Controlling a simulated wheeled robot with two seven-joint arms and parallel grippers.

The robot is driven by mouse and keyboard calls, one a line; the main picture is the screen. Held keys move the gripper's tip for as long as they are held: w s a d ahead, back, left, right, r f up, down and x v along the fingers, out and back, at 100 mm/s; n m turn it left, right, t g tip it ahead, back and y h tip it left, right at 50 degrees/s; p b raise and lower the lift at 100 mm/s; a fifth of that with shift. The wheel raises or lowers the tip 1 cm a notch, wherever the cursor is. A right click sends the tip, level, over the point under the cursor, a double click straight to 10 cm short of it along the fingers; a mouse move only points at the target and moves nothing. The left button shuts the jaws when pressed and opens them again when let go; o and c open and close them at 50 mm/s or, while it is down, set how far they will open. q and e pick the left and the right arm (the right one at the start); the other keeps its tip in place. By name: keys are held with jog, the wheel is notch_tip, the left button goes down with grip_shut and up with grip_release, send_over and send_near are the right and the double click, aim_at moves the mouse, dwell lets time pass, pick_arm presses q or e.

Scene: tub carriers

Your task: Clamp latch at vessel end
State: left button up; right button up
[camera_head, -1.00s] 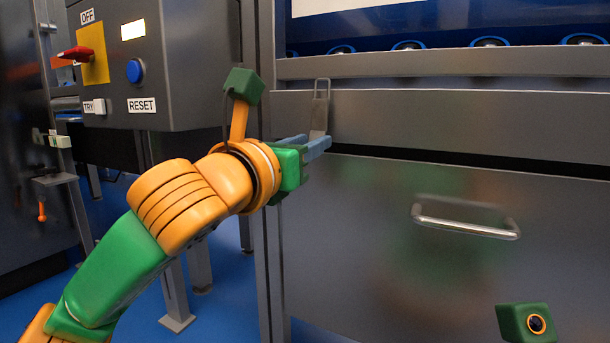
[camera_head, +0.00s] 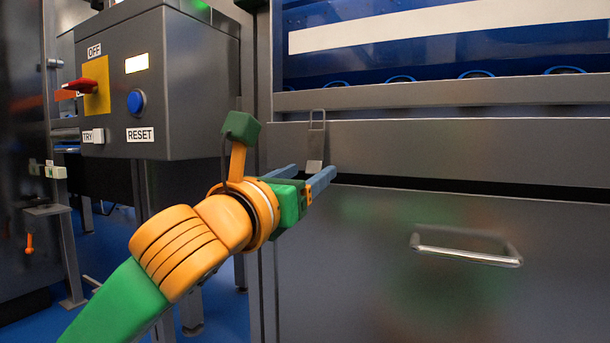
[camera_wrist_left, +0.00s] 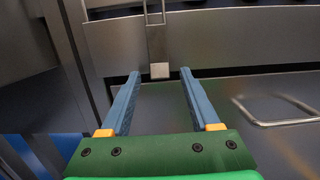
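A thin grey metal latch (camera_head: 315,145) with a wire loop on top and a lighter lower tab hangs on the steel front, near its left end. The latch also shows in the left wrist view (camera_wrist_left: 157,45), top centre. My left gripper (camera_head: 314,168) is open, its two blue-grey fingers on either side of the latch's lower end in the head view. In the left wrist view the fingers (camera_wrist_left: 159,74) are well apart, with the light tab just beyond and between the tips. Nothing is held; contact cannot be told. My right gripper is out of view.
A steel panel with a bar handle (camera_head: 466,249) lies below and right of the latch. A blue body with a white strip (camera_head: 430,28) is above, over several rollers. A grey control box (camera_head: 190,80) with a red switch and blue button stands left.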

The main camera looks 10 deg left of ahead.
pick_arm(q)
jog(key=v, duration=0.7)
jog(key=shift+p, duration=0.35)
jog(key=shift+f, duration=0.1)
